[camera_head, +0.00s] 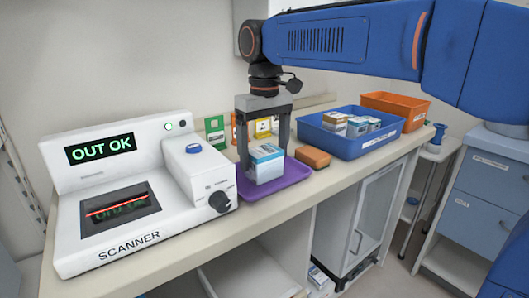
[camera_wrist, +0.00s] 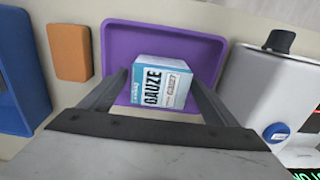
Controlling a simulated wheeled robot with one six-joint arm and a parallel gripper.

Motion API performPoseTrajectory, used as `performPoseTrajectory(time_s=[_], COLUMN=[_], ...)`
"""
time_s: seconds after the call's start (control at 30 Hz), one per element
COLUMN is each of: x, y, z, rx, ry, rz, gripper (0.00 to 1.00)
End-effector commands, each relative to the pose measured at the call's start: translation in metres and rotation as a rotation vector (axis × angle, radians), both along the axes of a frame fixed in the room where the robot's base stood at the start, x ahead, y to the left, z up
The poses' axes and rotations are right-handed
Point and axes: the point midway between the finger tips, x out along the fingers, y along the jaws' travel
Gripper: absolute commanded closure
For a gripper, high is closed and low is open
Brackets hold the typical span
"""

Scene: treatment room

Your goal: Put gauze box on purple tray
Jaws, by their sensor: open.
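The gauze box (camera_head: 266,165), white and light blue, is upright on the purple tray (camera_head: 297,176) on the counter. In the wrist view the box (camera_wrist: 161,82) reads GAUZE and lies within the outline of the purple tray (camera_wrist: 122,37). My gripper (camera_head: 266,160) points down over the tray with its fingers on either side of the box. In the wrist view my gripper (camera_wrist: 162,85) is open, with the box between the fingers. Part of the box's far side is hidden by a finger in the head view.
A white scanner (camera_head: 130,200) showing OUT OK stands left of the tray. An orange-brown block (camera_head: 313,157) lies to the right. A blue bin (camera_head: 350,143) with several boxes and an orange bin (camera_head: 396,106) stand farther right. Small coloured cards (camera_head: 214,131) stand behind.

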Motion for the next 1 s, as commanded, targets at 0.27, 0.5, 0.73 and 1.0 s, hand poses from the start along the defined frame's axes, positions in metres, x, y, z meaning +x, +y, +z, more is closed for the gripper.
performPoseTrajectory(time_s=[0.27,0.5,0.73,1.0], x=[0.001,0.001,0.0,0.0], y=[0.0,0.001,0.0,0.0], z=[0.018,0.063,0.102,0.122], rx=[0.001,0.002,0.001,-0.001], ry=[-0.002,-0.002,-0.002,0.001], rz=[0.0,0.0,0.0,0.0], gripper=[0.18,0.18,0.18,0.18])
